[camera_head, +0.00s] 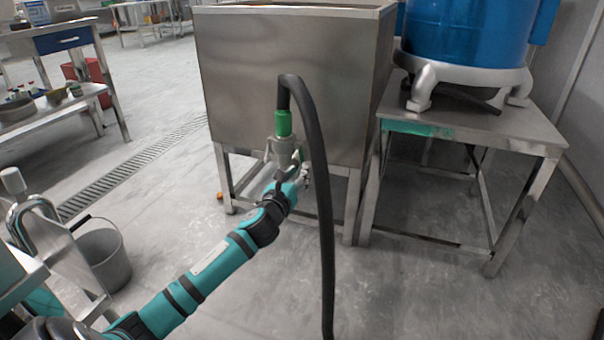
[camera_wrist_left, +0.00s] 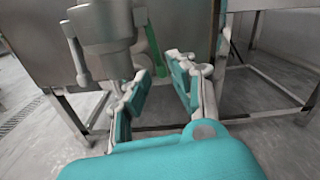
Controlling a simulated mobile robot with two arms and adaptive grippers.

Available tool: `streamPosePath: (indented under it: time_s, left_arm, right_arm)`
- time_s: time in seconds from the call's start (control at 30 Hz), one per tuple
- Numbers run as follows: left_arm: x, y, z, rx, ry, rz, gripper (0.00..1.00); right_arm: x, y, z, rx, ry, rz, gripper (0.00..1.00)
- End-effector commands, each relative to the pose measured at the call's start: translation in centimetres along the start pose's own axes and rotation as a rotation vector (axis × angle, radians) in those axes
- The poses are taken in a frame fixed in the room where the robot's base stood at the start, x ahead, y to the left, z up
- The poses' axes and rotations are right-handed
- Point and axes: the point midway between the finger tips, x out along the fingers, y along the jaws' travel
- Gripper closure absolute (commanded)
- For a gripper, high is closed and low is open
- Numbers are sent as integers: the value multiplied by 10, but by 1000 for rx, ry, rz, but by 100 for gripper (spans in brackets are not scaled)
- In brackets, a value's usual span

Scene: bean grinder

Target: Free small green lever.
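A slim green lever (camera_wrist_left: 154,48) shows in the left wrist view, beside a grey metal fitting (camera_wrist_left: 103,32) in front of the steel tank. In the head view the fitting (camera_head: 284,149) has a green collar (camera_head: 283,123) on top, under the black hose; I cannot make out the slim lever there. My left gripper (camera_head: 295,174) is just below and beside the fitting. In the left wrist view its fingers (camera_wrist_left: 160,72) are apart with nothing between them, and the lever is beyond the fingertips. My right gripper is in neither view.
The black hose (camera_head: 319,180) arches down past my left gripper. The steel tank (camera_head: 290,65) stands on legs behind. A steel table (camera_head: 530,130) with a blue drum (camera_head: 470,35) is at right. A grey bucket (camera_head: 104,262) is at lower left. Floor at lower right is clear.

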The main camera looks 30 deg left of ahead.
Motion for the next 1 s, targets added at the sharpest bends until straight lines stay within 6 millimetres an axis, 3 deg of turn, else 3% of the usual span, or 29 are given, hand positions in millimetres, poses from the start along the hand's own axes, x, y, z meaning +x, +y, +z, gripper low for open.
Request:
streamPosePath:
  time_s: [0.23, 0.63, 0.8, 1.0]
  left_arm:
    - [32, 0, -1, 0, -2, 0, 77]
    - [38, 0, 0, 0, 0, -1, 77]
    - [38, 0, 0, 0, 0, -1, 99]
    - [38, 0, 0, 0, 0, -1, 100]
  right_arm:
    - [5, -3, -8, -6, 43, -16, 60]
    - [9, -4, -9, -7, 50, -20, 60]
    - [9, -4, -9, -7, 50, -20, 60]
    - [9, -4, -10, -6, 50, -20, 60]
